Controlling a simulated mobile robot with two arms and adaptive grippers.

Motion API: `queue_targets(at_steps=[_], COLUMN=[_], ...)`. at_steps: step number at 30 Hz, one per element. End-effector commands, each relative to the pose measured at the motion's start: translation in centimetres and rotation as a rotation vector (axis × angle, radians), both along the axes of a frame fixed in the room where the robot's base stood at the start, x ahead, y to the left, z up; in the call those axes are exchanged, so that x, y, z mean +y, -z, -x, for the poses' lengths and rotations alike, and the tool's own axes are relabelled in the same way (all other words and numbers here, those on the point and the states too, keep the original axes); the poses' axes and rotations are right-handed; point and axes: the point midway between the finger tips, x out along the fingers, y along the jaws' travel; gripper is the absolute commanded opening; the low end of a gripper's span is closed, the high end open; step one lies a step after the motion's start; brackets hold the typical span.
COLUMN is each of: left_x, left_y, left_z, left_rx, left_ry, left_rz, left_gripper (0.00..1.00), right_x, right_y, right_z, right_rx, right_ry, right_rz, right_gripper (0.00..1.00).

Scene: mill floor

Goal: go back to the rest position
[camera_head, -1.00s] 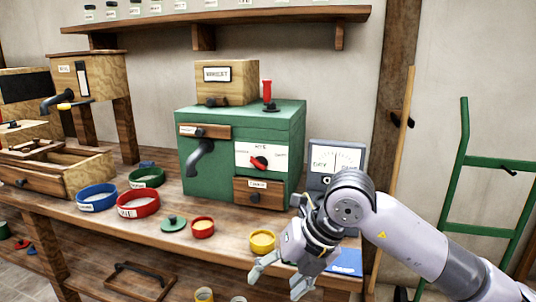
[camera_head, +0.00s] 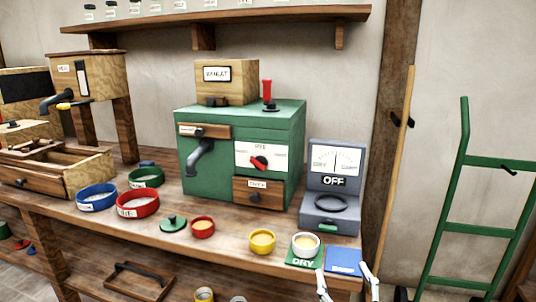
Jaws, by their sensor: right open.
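My right gripper (camera_head: 347,284) shows only by its fingertips at the bottom edge of the head view. The fingers are spread apart with nothing between them, just in front of the blue card (camera_head: 344,262) at the bench's front edge. The rest of my right arm is out of the picture. My left gripper is not in view.
A white cup (camera_head: 305,246) with tan contents stands on a green DRY card (camera_head: 291,257). A grey meter reading OFF (camera_head: 335,178) stands behind. A yellow bowl (camera_head: 262,242), red bowls and a green mill (camera_head: 240,135) share the bench. A green hand truck (camera_head: 463,200) stands right.

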Motion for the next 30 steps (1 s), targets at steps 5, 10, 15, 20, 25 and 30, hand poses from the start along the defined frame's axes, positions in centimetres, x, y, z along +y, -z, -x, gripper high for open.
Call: queue_targets(at_steps=[5,10,15,20,25,30], left_x=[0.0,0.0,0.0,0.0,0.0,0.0], left_y=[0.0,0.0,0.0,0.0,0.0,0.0], left_z=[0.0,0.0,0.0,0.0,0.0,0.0], left_rx=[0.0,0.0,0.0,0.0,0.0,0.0], left_ry=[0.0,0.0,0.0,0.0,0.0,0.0], left_rz=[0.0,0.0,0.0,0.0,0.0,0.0], left_gripper=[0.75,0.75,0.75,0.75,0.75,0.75], right_x=[-4.0,-5.3,-5.6,-5.6,-5.3,-5.2], right_y=[12.2,19.4,23.4,25.5,29.4,34.5], right_z=[5.7,12.8,19.1,24.5,25.1,24.4], right_rx=[0.473,0.823,1.073,1.266,1.337,1.357], right_ry=[0.12,0.148,0.139,0.112,0.1,0.1], right_rz=[-0.043,-0.052,-0.053,-0.05,-0.045,-0.041], right_gripper=[0.63,0.63,0.63,0.63,0.63,0.63])
